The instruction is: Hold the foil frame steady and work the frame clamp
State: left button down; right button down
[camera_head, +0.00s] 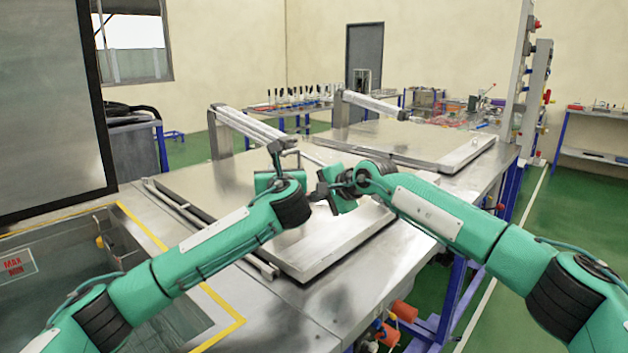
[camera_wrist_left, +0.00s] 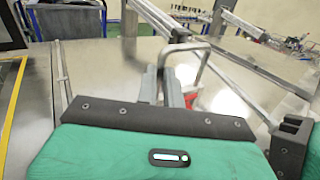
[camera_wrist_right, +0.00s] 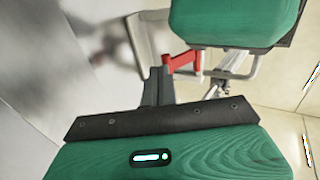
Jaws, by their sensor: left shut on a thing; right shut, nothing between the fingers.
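The foil frame (camera_head: 372,222) appears to be the flat, metal-edged panel on the near table. A bent metal loop handle (camera_wrist_left: 201,52) rises at my left fingertips. My left gripper (camera_head: 275,152) is shut on this handle; its fingers also show in the left wrist view (camera_wrist_left: 166,72), and the exact contact is hard to see. The frame clamp, with a red lever (camera_wrist_right: 184,61), shows in the right wrist view beside my right fingertips. My right gripper (camera_wrist_right: 155,72) is shut and empty, close to the lever. In the head view the hands largely hide the clamp.
A second panel table (camera_head: 400,140) with an arm bar (camera_head: 370,103) stands behind. A metal beam (camera_head: 245,125) reaches over the near table from the left. A yellow-edged basin (camera_head: 225,305) lies at front left. The table's front edge is clear.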

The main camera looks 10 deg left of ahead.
jog(key=shift+a+f+t+y, duration=0.1)
jog(key=shift+f+t+y, duration=0.45)
jog(key=shift+f, duration=0.2)
jog(key=shift+w+a+f, duration=0.25)
jog(key=shift+a+f, duration=0.1)
jog(key=shift+f, duration=0.3)
jog(key=shift+w+a+f, duration=0.25)
jog(key=shift+a+f, duration=0.05)
jog(key=shift+f, duration=0.3)
jog(key=shift+f, duration=0.1)
jog(key=shift+r, duration=0.2)
dwell(0.5)
